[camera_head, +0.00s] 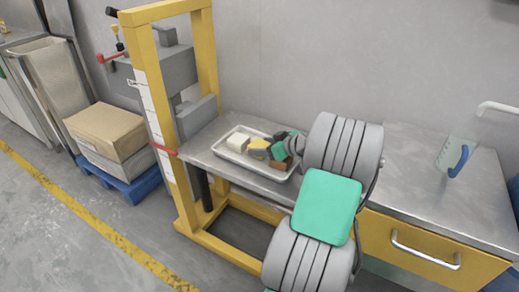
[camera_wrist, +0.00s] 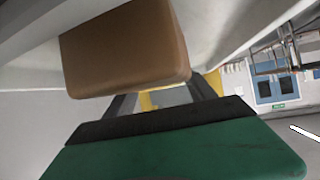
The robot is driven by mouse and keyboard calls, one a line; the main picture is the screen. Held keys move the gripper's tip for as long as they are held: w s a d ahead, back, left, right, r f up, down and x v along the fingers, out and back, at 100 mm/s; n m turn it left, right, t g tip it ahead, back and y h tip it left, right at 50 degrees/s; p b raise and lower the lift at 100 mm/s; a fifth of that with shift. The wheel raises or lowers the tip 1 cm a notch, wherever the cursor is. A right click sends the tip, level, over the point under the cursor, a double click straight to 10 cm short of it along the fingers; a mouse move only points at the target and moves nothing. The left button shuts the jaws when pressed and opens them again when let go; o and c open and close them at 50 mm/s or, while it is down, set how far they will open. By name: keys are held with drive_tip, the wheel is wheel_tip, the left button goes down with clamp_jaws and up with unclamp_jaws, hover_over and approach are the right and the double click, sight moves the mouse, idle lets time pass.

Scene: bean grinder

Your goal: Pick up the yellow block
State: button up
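The yellow block (camera_head: 258,148) lies in a white tray (camera_head: 229,155) on the metal bench, between a white block (camera_head: 238,142) on its left and a brown block (camera_head: 281,164) on its right. My gripper (camera_head: 269,147) is low over the tray, right beside the yellow block in the head view. In the wrist view, the fingers of my gripper (camera_wrist: 160,101) stand apart with a yellow patch between them. I cannot tell whether this patch is the block or the yellow frame behind. The brown block (camera_wrist: 125,48) fills the upper left there, close to the camera. No grip on the block is visible.
A yellow frame (camera_head: 208,60) with a grey machine (camera_head: 165,72) rises left of the tray. The bench top (camera_head: 415,180) to the right is mostly clear, with a clear item with a blue handle (camera_head: 459,161). A cardboard box (camera_head: 105,132) stands on a blue pallet at left.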

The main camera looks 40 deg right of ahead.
drive_tip(key=c, duration=1.1)
